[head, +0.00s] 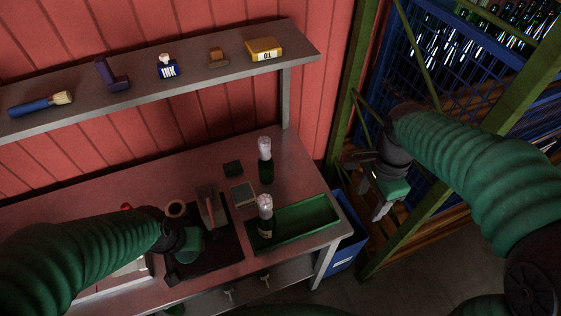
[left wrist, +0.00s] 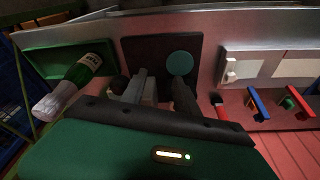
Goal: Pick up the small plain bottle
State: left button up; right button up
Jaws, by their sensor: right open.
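A dark bottle with a pale foil top and no label that I can make out (head: 265,165) stands upright on the bench towards the back. A second foil-topped bottle, with a pale label (head: 266,222), stands upright in the green tray (head: 310,214); it also shows in the left wrist view (left wrist: 82,74). My right gripper (head: 382,208) is open and empty, right of the bench and well apart from both bottles. My left gripper (head: 190,252) is over the dark mat, left of the tray; its fingertips are unclear.
A grey upright device (head: 209,207) stands on the dark mat (head: 225,255). A shelf (head: 200,72) runs above the bench. A blue bin (head: 346,240) and green rack post (head: 425,215) are at right.

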aim_at(265, 162)
jog(key=j+u, duration=0.1)
jog(key=j, duration=0.3)
jog(key=i+j+u, duration=0.1)
jog(key=j, duration=0.3)
jog(key=i+j+u, duration=0.1)
jog(key=j, duration=0.3)
jog(key=i+j+u, duration=0.1)
jog(key=j, duration=0.25)
